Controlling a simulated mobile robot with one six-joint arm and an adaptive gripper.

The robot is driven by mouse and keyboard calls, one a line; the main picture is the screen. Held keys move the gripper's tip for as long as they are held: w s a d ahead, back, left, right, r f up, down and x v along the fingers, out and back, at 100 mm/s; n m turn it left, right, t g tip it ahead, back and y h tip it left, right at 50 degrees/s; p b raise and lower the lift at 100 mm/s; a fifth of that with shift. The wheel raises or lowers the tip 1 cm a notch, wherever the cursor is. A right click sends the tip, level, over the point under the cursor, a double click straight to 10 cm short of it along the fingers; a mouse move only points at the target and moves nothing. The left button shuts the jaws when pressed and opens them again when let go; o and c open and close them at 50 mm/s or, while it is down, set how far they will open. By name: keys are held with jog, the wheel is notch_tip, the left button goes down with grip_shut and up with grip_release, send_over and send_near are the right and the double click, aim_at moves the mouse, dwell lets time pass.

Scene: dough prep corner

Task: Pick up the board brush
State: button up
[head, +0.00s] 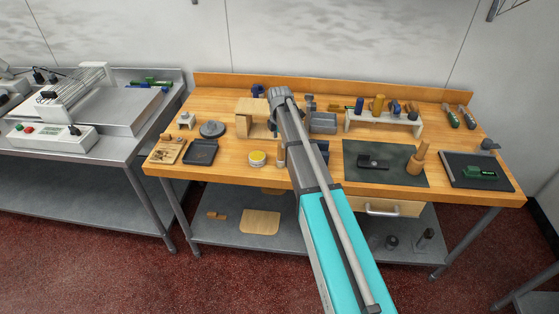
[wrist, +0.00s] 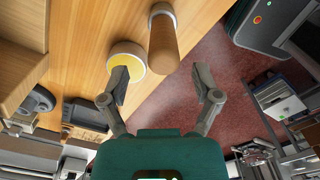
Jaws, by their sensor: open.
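I cannot tell for sure which thing is the board brush. A green piece (head: 481,172) lies on the dark tray at the right end of the wooden bench, too small to identify. An upright wooden cylinder (head: 281,153) stands near the bench's front edge, partly hidden by my arm; it also shows in the wrist view (wrist: 163,42). Beside it is a round, pale-sided tin with a yellow top (head: 257,158), also in the wrist view (wrist: 126,62). My gripper (wrist: 160,84) is open and empty, just short of both in that picture. I cannot make it out in the head view.
A wooden box (head: 246,118), a grey disc (head: 212,130) and a black tray (head: 201,151) stand to the left. A dark mat (head: 350,173) with wooden and black pieces and a white raised shelf (head: 357,122) occupy the right. The front edge drops to the red floor.

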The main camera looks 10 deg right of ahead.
aim_at(281, 150)
dwell(0.3)
jog(key=f+b, duration=0.3)
jog(key=shift+d+f+b, duration=0.3)
jog(key=shift+f+b, duration=0.8)
grip_shut()
dwell(0.3)
